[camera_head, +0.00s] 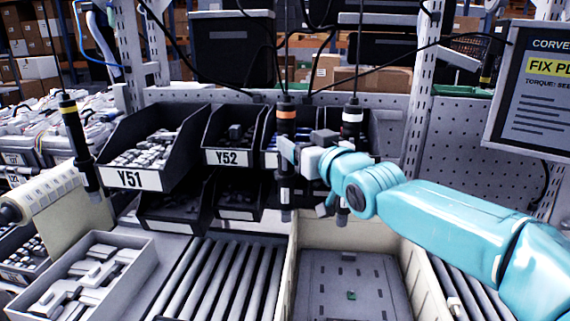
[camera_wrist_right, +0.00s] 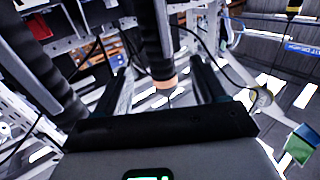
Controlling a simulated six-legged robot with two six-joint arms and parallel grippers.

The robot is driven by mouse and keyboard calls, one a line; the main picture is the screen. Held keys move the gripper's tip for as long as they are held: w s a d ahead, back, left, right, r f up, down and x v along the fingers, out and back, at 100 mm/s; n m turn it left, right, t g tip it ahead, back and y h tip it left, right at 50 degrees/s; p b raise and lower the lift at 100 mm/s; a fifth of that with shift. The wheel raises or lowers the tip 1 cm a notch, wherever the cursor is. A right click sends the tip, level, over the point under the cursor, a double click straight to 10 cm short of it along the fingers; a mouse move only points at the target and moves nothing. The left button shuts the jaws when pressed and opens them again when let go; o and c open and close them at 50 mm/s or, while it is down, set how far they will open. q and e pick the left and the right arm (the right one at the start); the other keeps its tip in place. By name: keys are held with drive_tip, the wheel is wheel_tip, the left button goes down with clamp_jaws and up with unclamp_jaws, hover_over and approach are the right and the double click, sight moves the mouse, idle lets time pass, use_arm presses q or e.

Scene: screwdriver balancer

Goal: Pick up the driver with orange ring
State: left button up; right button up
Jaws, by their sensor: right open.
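The driver with the orange ring (camera_head: 286,116) hangs upright from a cable near the middle of the head view. My right gripper (camera_head: 295,154) is open at its body, just below the ring. In the right wrist view, the dark driver body (camera_wrist_right: 152,35) with a pale orange band hangs between the two spread fingers of the right gripper (camera_wrist_right: 163,80). Whether a finger touches it cannot be told. A driver with a white ring (camera_head: 352,116) hangs to the right, partly hidden by my right wrist. A driver with a yellow ring (camera_head: 72,125) hangs at the left. My left gripper is out of view.
Dark bins labelled Y51 (camera_head: 135,180) and Y52 (camera_head: 228,157) stand behind the hanging drivers. A roller conveyor (camera_head: 218,280) and a beige crate (camera_head: 290,275) lie below. A screen (camera_head: 540,95) stands at the right. Cables hang from above.

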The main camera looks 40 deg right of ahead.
sight(291, 129)
drive_tip(key=shift+w+d+r, duration=0.15)
drive_tip(key=shift+w+r, duration=0.1)
drive_tip(key=shift+w, duration=0.45)
drive_tip(key=shift+w+d+p, duration=0.25)
drive_tip(key=shift+p, duration=0.1)
drive_tip(key=p+x, duration=0.1)
drive_tip(key=x, duration=0.2)
drive_tip(key=p+x, duration=0.1)
drive_tip(key=x, duration=0.1)
drive_tip(key=shift+a+r+p, duration=0.1)
drive_tip(key=shift+r+p, duration=0.2)
drive_tip(key=shift+p, duration=0.05)
drive_tip(key=shift+w, duration=0.15)
drive_tip(key=c, duration=0.3)
clamp_jaws()
drive_tip(key=shift+r, duration=0.1)
